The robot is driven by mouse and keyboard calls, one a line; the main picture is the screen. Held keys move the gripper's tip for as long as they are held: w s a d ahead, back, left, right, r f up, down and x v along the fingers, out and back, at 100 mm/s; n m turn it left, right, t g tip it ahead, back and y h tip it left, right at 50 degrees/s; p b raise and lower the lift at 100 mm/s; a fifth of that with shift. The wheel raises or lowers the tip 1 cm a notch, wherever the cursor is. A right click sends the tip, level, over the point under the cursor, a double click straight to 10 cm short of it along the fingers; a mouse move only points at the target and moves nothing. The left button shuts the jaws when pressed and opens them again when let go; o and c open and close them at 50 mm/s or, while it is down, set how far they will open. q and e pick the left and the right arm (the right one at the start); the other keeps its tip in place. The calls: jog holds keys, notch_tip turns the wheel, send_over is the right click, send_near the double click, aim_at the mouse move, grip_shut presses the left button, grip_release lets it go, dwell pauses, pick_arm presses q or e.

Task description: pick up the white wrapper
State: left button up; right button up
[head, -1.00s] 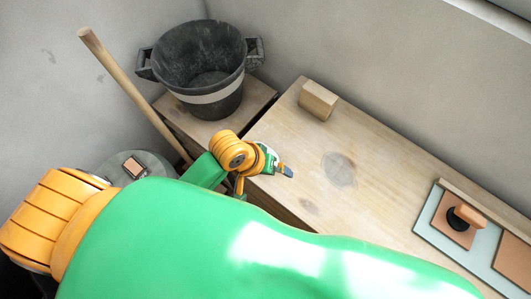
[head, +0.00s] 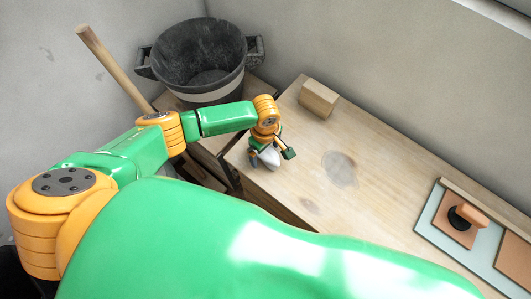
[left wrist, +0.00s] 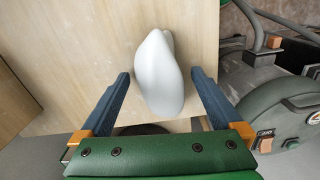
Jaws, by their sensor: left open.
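The white wrapper (left wrist: 157,72) is a smooth, pale, elongated lump lying on the wooden bench top near its edge. In the left wrist view it is between the two blue fingers of my left gripper (left wrist: 160,85), with a gap on each side. In the head view my left gripper (head: 272,158) points down over the left end of the bench. The wrapper (head: 268,159) shows there as a white patch, partly hidden by the gripper. The left gripper is open. My right gripper is in no view.
The wooden bench (head: 370,170) has free room in its middle. A wooden block (head: 318,100) stands at its back edge. A black bucket (head: 200,65) stands behind my left arm, beside a wooden pole (head: 115,68).

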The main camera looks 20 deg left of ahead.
pick_arm(q)
jog(key=c, duration=1.4)
